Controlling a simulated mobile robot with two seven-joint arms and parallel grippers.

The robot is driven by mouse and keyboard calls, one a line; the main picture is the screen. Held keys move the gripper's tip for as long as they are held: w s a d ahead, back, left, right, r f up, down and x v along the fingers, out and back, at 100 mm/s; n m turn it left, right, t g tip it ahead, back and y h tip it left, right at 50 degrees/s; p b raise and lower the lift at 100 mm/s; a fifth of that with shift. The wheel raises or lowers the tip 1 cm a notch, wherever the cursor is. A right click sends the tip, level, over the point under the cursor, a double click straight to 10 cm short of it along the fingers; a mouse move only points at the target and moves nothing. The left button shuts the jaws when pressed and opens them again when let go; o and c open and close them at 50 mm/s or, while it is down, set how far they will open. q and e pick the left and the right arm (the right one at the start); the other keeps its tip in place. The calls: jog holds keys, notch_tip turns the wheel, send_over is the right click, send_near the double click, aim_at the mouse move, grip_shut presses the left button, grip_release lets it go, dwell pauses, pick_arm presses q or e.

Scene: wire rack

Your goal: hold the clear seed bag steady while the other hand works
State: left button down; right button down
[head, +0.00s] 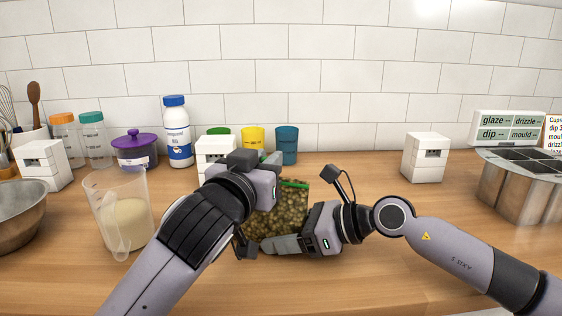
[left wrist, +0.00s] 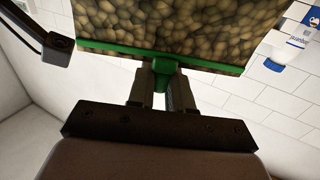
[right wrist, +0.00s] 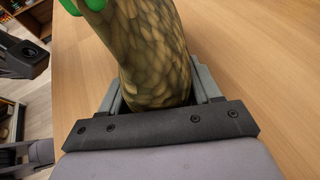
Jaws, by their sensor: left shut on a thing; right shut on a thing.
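The clear seed bag (head: 291,212), filled with brown-green seeds and edged with a green strip, stands between my two grippers in the middle of the counter. My left gripper (head: 272,182) is above it. In the left wrist view, that gripper (left wrist: 168,85) is shut on a green tab at the bag's green strip (left wrist: 110,48). My right gripper (head: 278,243) is low at the bag. In the right wrist view, its fingers lie on both sides of the bulging seed bag (right wrist: 155,50). My left gripper and arm hide part of the bag in the head view.
A measuring jug (head: 122,215) with pale contents and a metal bowl (head: 18,215) stand at left. A purple-lidded pot (head: 135,152), white bottle (head: 177,135) and coloured cups stand behind. A white block (head: 425,158) and metal container (head: 520,190) are at right. The counter's front is clear.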

pick_arm(q)
jog(key=shift+w+a+f, duration=0.1)
jog(key=shift+w+a, duration=0.25)
jog(key=shift+a, duration=0.4)
jog(key=shift+w+a+r, duration=0.1)
jog(key=shift+w+a, duration=0.2)
jog(key=shift+a, duration=0.5)
jog(key=shift+w+a+f, duration=0.1)
jog(key=shift+w+a, duration=0.25)
jog(key=shift+a, duration=0.4)
jog(key=c, duration=1.1)
grip_release()
jog(key=shift+s, duration=0.15)
jog(key=shift+v, duration=2.9)
jog(key=shift+s, duration=0.1)
jog(key=shift+v, duration=3.65)
pick_arm(e)
jog(key=shift+c, duration=0.8)
grip_release()
